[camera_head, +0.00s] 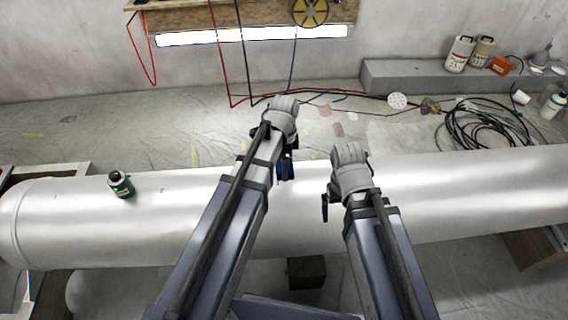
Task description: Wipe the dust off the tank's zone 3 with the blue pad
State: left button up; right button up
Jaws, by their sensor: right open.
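The white tank (440,190) lies across the view, a long glossy cylinder under both of my arms. A tiny dark mark shows on its left part, too small to read; I cannot make out a zone 3 label or dust. My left gripper (285,167) is over the tank's upper middle, mostly hidden by its wrist. A dark blue patch shows at it; I cannot tell whether that is the blue pad or whether the jaws are shut. My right gripper (325,208) is open, just right of the tank's middle, with one dark finger showing. No pad shows at it.
A dark green bottle (121,184) stands on the tank's left part. Behind the tank lie a sheeted floor, coiled black cables (487,124) and a white bottle (553,105). A grey ledge (410,78) at back right holds containers. A bright lamp (250,36) hangs at the back.

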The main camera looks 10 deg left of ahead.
pick_arm(q)
jog(key=shift+r+p, duration=1.45)
jog(key=shift+r, duration=0.05)
jog(key=shift+r, duration=0.1)
